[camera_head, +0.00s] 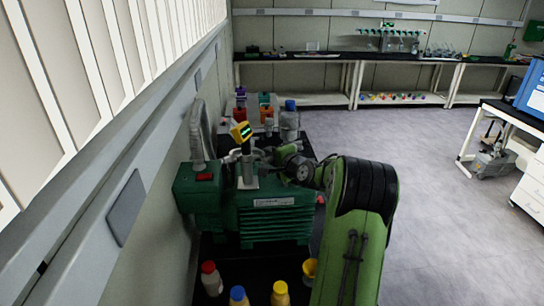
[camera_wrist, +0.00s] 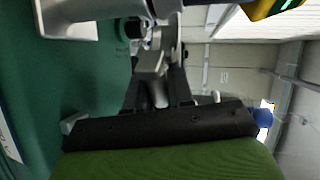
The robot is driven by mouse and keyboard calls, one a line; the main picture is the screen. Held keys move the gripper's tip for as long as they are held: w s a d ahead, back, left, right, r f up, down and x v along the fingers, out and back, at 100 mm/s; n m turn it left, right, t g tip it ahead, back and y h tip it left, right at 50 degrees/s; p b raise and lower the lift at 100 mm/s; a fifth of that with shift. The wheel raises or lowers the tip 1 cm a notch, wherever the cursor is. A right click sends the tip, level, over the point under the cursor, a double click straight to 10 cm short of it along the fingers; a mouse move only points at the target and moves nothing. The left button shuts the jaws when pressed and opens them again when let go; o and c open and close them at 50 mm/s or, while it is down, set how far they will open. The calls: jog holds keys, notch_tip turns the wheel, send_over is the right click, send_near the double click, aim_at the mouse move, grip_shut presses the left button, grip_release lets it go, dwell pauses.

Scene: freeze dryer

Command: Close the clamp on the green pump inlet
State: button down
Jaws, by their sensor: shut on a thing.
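The green pump (camera_head: 275,222) stands on a dark surface in the middle of the head view. Its metal inlet pipe (camera_head: 248,177) rises from the top, with a yellow gauge (camera_head: 241,132) above it. My gripper (camera_head: 264,158) reaches in from the right, close beside the inlet. In the wrist view, my gripper (camera_wrist: 157,78) is shut on a silvery metal part of the clamp (camera_wrist: 152,64), which shows between the dark fingers. The pump's green side (camera_wrist: 60,90) fills the left there. Whether the clamp is fully closed around the inlet cannot be told.
Bottles with red, blue and yellow caps (camera_head: 238,296) stand in front of the pump. A blue-capped bottle (camera_head: 289,125) and coloured containers (camera_head: 266,108) stand behind it. The wall (camera_head: 150,240) is close on the left. Open floor (camera_head: 420,160) lies to the right.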

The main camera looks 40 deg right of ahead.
aim_at(267, 164)
jog(key=shift+s+a+m+g+h+b, duration=0.2)
jog(key=shift+a+m+g+h+b, duration=0.25)
jog(key=shift+m+h, duration=0.4)
jog(key=shift+s+a+m+g+h+b, duration=0.15)
jog(key=shift+s+a+m+h+b, duration=0.1)
jog(key=shift+a+m+h, duration=0.55)
jog(key=shift+s+a+f+m+g+h+b, duration=0.15)
jog(key=shift+m+g+h+b, duration=0.25)
jog(key=shift+h, duration=0.25)
jog(key=shift+w+a+f+m+g+h+b, duration=0.15)
jog(key=shift+m+g+h+b, duration=0.1)
jog(key=shift+h+b, duration=0.3)
jog(key=m+h+b, duration=0.1)
jog(key=a+m+g+h+b, duration=0.1)
jog(key=b, duration=0.1)
jog(key=m+g+h+b, duration=0.1)
jog(key=b, duration=0.1)
jog(key=shift+s+a+g, duration=0.25)
jog(key=shift+s+a, duration=0.05)
jog(key=shift+a+r+m+g+h+b, duration=0.2)
jog(key=shift+a+m+g+h+b, duration=0.35)
jog(key=shift+m+g+b, duration=0.55)
jog(key=shift+s, duration=0.1)
jog(key=c, duration=1.1)
grip_release()
